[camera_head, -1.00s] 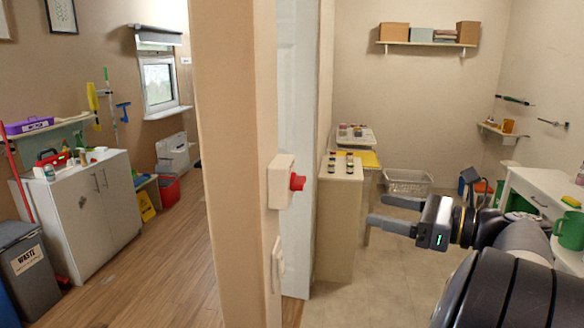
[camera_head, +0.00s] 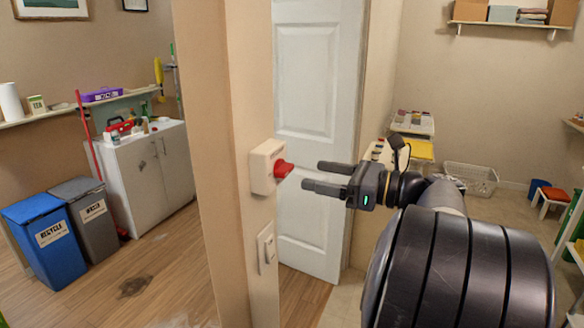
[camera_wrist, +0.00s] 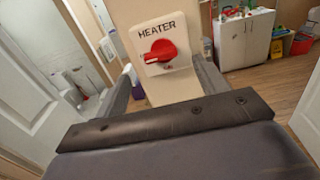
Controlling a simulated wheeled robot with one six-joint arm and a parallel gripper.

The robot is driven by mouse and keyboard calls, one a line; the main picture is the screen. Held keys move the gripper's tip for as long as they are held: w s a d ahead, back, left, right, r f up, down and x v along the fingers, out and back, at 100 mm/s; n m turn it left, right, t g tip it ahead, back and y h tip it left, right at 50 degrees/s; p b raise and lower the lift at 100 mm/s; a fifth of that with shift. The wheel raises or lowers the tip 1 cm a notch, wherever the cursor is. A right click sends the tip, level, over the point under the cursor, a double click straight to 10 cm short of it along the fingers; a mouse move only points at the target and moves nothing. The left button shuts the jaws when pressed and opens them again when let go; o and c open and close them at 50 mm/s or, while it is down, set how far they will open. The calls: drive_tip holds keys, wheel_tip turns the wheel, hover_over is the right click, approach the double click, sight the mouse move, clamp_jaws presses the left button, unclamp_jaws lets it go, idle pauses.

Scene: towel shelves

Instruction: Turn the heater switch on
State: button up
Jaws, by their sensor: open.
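The heater switch is a cream box (camera_head: 262,168) on the end of a wall, with a red knob (camera_head: 284,169) facing right in the head view. In the wrist view the box (camera_wrist: 148,31) reads HEATER, and the red knob (camera_wrist: 160,51) sits below the lettering, its pointer roughly sideways and slightly tilted. My gripper (camera_head: 318,176) is open and empty. Its fingers point at the knob from the right, with a small gap between fingertips and knob. In the wrist view the fingers lie on either side of the box, partly hidden by the gripper body.
A white light switch (camera_head: 266,247) is on the same wall end (camera_head: 235,200) below the box. A white door (camera_head: 318,130) stands behind the gripper. Blue (camera_head: 45,240) and grey bins and a white cabinet (camera_head: 150,170) are in the left room.

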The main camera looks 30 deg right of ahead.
sight(290, 170)
drive_tip(key=p+x, duration=0.1)
drive_tip(key=x, duration=0.5)
drive_tip(key=shift+w+a, duration=0.15)
drive_tip(key=shift+w, duration=0.1)
drive_tip(key=shift+c, duration=0.2)
drive_tip(key=c, duration=1)
drive_tip(key=shift+o, duration=0.2)
